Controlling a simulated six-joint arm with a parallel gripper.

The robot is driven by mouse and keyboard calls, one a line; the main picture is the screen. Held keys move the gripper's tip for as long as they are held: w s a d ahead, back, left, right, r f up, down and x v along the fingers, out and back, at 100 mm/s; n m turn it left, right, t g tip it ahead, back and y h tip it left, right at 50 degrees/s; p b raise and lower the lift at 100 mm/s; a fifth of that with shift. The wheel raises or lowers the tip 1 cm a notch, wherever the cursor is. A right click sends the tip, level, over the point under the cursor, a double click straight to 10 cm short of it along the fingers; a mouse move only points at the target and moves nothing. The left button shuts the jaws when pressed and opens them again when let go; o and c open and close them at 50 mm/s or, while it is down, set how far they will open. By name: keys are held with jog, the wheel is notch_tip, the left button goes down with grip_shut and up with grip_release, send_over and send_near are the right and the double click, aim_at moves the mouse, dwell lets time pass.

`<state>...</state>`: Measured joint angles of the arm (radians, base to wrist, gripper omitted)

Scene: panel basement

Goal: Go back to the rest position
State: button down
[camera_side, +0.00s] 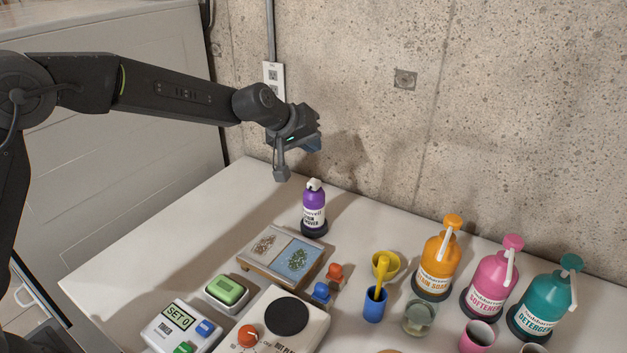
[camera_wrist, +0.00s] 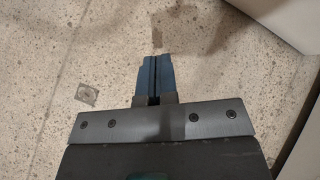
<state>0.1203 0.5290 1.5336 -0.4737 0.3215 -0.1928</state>
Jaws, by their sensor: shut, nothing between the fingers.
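My gripper (camera_side: 313,145) is raised above the back left part of the table, close to the concrete wall, in the side view. In the wrist view my gripper (camera_wrist: 154,62) shows its two blue fingers pressed together with nothing between them. The purple spray bottle (camera_side: 313,208) stands upright on the table below my gripper, apart from it.
The concrete wall (camera_side: 520,120) rises behind the table (camera_side: 180,240). A two-part tray (camera_side: 262,275), a hot plate (camera_side: 318,325), a timer (camera_side: 172,325), a blue cup (camera_side: 373,308) and orange (camera_side: 437,262), pink (camera_side: 492,280) and teal (camera_side: 545,298) pump bottles stand there. The table's left side is clear.

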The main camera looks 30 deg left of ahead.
dwell(0.4)
jog(key=s+a+r+m+g, duration=0.15)
jog(key=s+r, duration=0.25)
jog(key=s, duration=0.5)
jog(key=s+a+r+m, duration=0.2)
jog(key=s+a+r, duration=0.15)
jog(key=s, duration=0.65)
jog(key=s+a+f+m+g+y, duration=0.1)
jog(key=s+a+f, duration=0.1)
jog(key=s, duration=0.8)
jog(key=s+a+f+m+y, duration=0.1)
jog(key=s+a+f, duration=0.1)
jog(key=s, duration=0.8)
jog(key=shift+s+a+g+y, duration=0.15)
jog(key=shift+s+g+y, duration=0.2)
jog(key=shift+y, duration=0.05)
